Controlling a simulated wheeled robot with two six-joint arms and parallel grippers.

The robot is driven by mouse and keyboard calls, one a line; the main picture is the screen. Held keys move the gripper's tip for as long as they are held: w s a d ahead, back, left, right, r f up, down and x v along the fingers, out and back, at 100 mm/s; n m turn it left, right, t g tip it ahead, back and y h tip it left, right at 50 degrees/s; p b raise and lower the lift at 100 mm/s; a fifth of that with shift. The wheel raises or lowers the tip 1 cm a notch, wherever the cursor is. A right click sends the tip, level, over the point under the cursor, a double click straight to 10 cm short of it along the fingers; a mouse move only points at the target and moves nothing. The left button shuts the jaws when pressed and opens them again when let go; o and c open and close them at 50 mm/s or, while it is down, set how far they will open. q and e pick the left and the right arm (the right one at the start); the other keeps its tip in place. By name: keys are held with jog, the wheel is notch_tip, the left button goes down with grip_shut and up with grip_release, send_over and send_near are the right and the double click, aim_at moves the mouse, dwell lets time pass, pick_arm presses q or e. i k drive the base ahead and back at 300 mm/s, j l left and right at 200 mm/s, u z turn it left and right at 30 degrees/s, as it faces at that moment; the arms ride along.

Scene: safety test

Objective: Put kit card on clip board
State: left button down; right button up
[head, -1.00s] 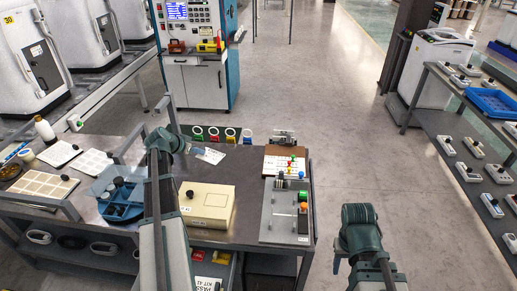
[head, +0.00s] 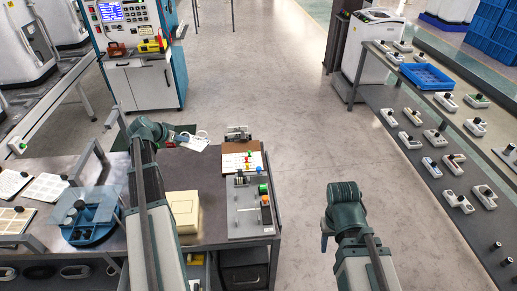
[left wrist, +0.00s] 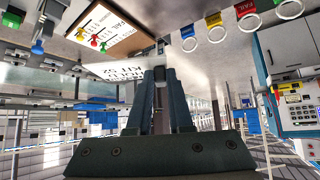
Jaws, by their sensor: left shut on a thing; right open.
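The white kit card (head: 196,142) is in my left gripper (head: 179,138), above the far side of the dark table. In the left wrist view the card (left wrist: 128,66) shows upside-down print between the fingertips (left wrist: 160,75). The clip board (head: 228,147) is brown with a white sheet and lies at the table's far right, to the right of the card and apart from it in the head view. Coloured pins stand on it. It also shows in the left wrist view (left wrist: 128,42). My right gripper (head: 327,238) is open, over the floor right of the table, partly hidden by its arm.
A grey fixture (head: 246,212) with coloured knobs stands in front of the clip board. A beige box (head: 184,212) and a blue round tray (head: 92,232) are on the table. Coloured tags with white rings (left wrist: 218,33) show in the left wrist view. The aisle floor (head: 290,130) is clear.

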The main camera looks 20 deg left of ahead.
aim_at(241, 148)
jog(key=i+l+z, duration=0.2)
jog(key=l+z, duration=0.15)
jog(key=l, duration=0.2)
jog(key=i+l+z, duration=0.75)
jog(key=l, duration=0.2)
jog(key=i+l+u, duration=0.2)
jog(key=i+u, duration=0.15)
jog(key=i+j+u, duration=0.1)
jog(key=i+u, duration=0.15)
jog(key=u, duration=0.2)
jog(key=i+u, duration=0.25)
jog(key=u, duration=0.25)
jog(key=i+l+u, duration=0.15)
jog(key=i+u, duration=0.15)
jog(key=u, duration=0.15)
jog(key=i+j+u, duration=0.1)
jog(key=u, duration=0.3)
jog(key=i+u, duration=0.25)
jog(key=u, duration=0.2)
jog(key=i+u, duration=0.2)
jog(key=u, duration=0.2)
jog(key=i+l+u, duration=0.1)
jog(key=u, duration=0.35)
jog(key=i+l+u, duration=0.15)
jog(key=i+u, duration=0.15)
jog(key=i, duration=0.05)
